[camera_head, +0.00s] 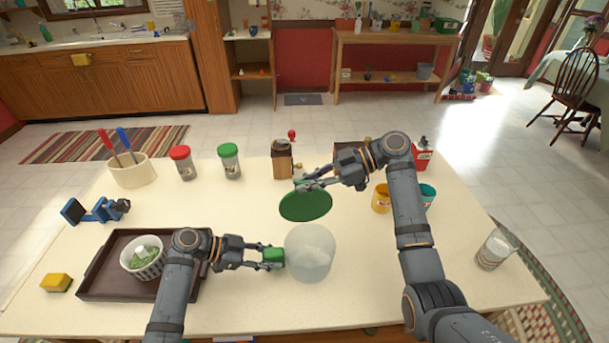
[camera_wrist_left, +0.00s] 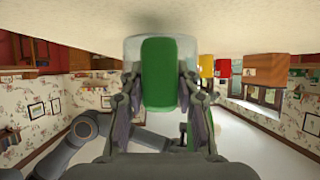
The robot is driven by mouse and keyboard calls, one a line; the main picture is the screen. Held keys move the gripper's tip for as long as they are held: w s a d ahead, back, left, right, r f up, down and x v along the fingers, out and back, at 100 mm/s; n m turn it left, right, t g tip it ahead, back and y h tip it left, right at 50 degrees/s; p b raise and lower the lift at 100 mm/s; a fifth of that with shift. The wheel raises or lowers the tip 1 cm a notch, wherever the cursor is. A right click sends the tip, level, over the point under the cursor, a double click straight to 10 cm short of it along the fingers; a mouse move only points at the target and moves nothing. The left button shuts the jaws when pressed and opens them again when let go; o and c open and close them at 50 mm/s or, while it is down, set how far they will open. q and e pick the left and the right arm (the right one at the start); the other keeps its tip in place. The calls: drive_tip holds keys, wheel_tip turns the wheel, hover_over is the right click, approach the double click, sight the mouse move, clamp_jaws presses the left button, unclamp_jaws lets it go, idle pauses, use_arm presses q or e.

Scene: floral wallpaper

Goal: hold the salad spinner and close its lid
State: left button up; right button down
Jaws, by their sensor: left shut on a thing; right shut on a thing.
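The salad spinner's translucent bowl (camera_head: 310,252) stands on the cream table, its top uncovered. It also shows behind the handle in the left wrist view (camera_wrist_left: 131,50). My left gripper (camera_head: 276,257) is shut on the bowl's green side handle (camera_wrist_left: 160,75), with one finger on each side of it. The round green lid (camera_head: 306,206) is held in the air, tilted, beyond and above the bowl and apart from it. My right gripper (camera_head: 305,184) is shut on the lid at its far upper edge. The exact grip point is small and partly hidden.
A brown tray (camera_head: 97,283) with a bowl of greens (camera_head: 142,257) lies at left, beside a sponge (camera_head: 56,282). Two jars, a wooden mill (camera_head: 282,160) and a yellow cup (camera_head: 381,198) stand farther back. A glass (camera_head: 495,249) stands at right.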

drive_tip(key=s+d+f+n+t+y, duration=0.1)
drive_tip(key=s+f+n+t, duration=0.4)
drive_tip(key=s, duration=0.7)
use_arm(q)
drive_tip(key=shift+s, duration=0.1)
drive_tip(key=shift+s+d+r, duration=0.1)
drive_tip(key=shift+d+r, duration=0.05)
drive_tip(key=shift+d, duration=0.05)
use_arm(e)
drive_tip(key=s+f+n, duration=0.1)
drive_tip(key=s+f, duration=0.2)
drive_tip(key=f, duration=0.8)
drive_tip(key=shift+s+d+g, duration=0.2)
drive_tip(key=shift+d+g, duration=0.1)
drive_tip(key=shift+g, duration=0.1)
drive_tip(key=shift+f, duration=0.15)
drive_tip(key=c, duration=1.5)
unclamp_jaws()
use_arm(q)
drive_tip(key=shift+o, duration=0.2)
drive_tip(key=shift+a, duration=0.1)
use_arm(e)
drive_tip(key=shift+o, duration=0.2)
drive_tip(key=shift+a, duration=0.1)
use_arm(q)
drive_tip(key=shift+a, duration=0.1)
use_arm(e)
drive_tip(key=shift+w, duration=0.1)
